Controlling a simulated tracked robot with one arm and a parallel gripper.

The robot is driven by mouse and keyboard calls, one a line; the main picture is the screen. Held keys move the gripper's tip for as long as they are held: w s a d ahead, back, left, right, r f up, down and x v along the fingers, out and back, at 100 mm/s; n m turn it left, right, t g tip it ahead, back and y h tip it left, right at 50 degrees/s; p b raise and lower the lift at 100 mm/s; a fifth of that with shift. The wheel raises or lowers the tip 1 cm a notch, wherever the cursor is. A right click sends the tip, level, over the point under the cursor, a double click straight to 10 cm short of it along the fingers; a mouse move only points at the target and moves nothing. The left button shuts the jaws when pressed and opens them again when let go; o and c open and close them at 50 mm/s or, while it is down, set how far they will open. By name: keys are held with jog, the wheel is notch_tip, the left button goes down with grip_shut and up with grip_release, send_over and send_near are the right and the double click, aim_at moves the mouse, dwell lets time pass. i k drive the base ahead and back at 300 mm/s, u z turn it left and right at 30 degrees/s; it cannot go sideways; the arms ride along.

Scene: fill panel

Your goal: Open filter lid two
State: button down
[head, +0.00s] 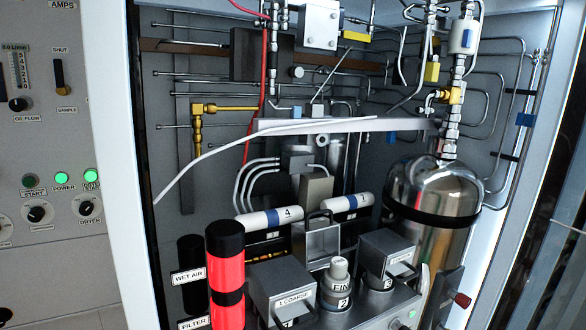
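Filter two (338,284) is a round grey cap marked FINE with a 2 below it, at the lower middle of the head view. Its top is uncovered. A grey box-shaped lid (322,243) with a handle on top stands upright just behind it and looks like filter lid two swung open. To the left, the grey lid marked 1 COARSE (283,291) sits down over its filter. To the right, another grey lid (386,249) sits over filter three. My gripper is not in view, and nothing is seen touching the lids.
A red and black cylinder (226,272) stands at the front left. A shiny metal tank (433,196) stands at the right. White cylinders marked 4 (268,219) and 1 (337,204) lie behind the lids.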

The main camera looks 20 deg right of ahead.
aim_at(317, 237)
jog(key=k, duration=1.1)
jog(key=z, duration=0.6)
jog(key=i, duration=2)
jog(key=u, duration=0.75)
